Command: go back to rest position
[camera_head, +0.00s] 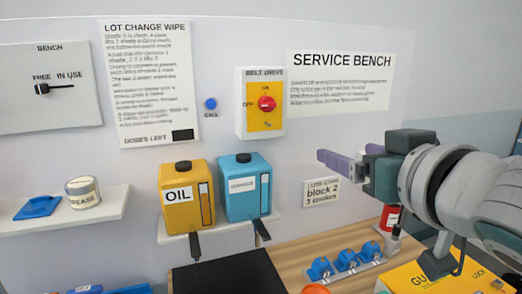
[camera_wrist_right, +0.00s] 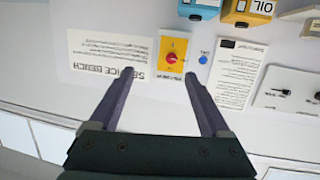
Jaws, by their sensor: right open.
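My right gripper (camera_head: 345,157) is raised at the right of the head view, in front of the wall panel below the "SERVICE BENCH" sign (camera_head: 338,80). Its fingers point left. In the right wrist view the two fingers (camera_wrist_right: 162,76) stand apart with nothing between them. That view shows the wall upside down, with the belt drive switch (camera_wrist_right: 172,55) beyond the fingertips. My left gripper is not in view.
A yellow oil container (camera_head: 176,208) and a blue container (camera_head: 238,200) stand on a small shelf. A grease tin (camera_head: 83,194) sits on the left shelf. Several blue parts (camera_head: 346,259), a red can (camera_head: 390,217) and a yellow box (camera_head: 420,279) are below my right arm.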

